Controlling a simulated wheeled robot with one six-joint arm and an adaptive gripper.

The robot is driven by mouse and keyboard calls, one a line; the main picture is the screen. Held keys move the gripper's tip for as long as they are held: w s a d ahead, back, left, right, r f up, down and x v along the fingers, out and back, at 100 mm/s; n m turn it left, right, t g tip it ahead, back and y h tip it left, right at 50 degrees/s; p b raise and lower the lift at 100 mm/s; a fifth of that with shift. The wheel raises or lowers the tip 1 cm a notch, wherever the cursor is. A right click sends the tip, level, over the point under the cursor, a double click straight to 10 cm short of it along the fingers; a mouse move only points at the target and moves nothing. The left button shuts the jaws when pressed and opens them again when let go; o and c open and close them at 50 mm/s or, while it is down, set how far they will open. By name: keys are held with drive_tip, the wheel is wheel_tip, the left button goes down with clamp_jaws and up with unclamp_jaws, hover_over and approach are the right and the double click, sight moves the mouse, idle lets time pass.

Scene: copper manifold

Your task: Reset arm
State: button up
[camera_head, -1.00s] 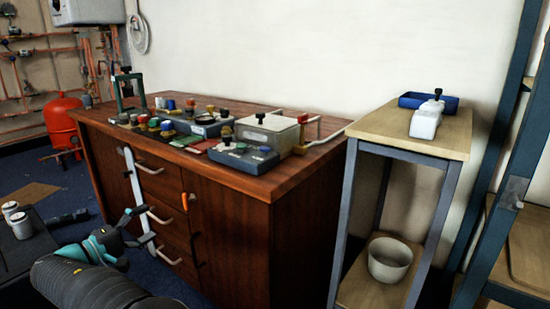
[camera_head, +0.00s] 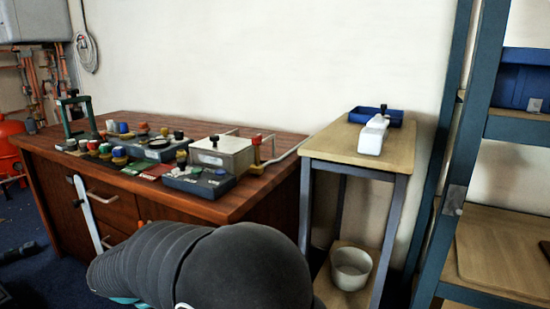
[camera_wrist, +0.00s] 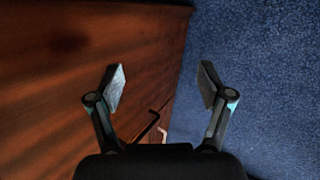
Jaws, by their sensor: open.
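My gripper (camera_wrist: 162,88) is in the wrist view with its two fingers spread wide and nothing between them. Behind the fingers are the brown wooden cabinet (camera_wrist: 70,90) on the left and blue carpet (camera_wrist: 255,80) on the right. In the head view my dark arm (camera_head: 205,265) bulges across the lower middle, in front of the cabinet (camera_head: 275,222). My gripper does not show in that view.
The cabinet top holds several knobs and boxes, including a white-topped box (camera_head: 222,153). A small wooden stand (camera_head: 425,143) holds a blue tray (camera_head: 391,112) and a white bottle (camera_head: 373,138), with a white pot (camera_head: 351,268) below. A blue-framed shelf (camera_head: 468,150) stands at right.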

drive_tip(key=s+d+r+m+y+p, duration=0.1)
drive_tip(key=s+d+r+m+p, duration=0.1)
drive_tip(key=s+d+r+m, duration=0.2)
drive_tip(key=s+d+r+m+y+p, duration=0.2)
drive_tip(key=s+d+r+m, duration=0.3)
drive_tip(key=d, duration=1.5)
drive_tip(key=s+d+r+m+t+y+p, duration=0.1)
drive_tip(key=s+d+r+m+p, duration=0.3)
drive_tip(key=s+d+r, duration=0.4)
drive_tip(key=d+r, duration=0.4)
drive_tip(key=d, duration=0.1)
drive_tip(key=shift+s+r+m+y, duration=0.2)
drive_tip(key=shift+r+m+y, duration=0.1)
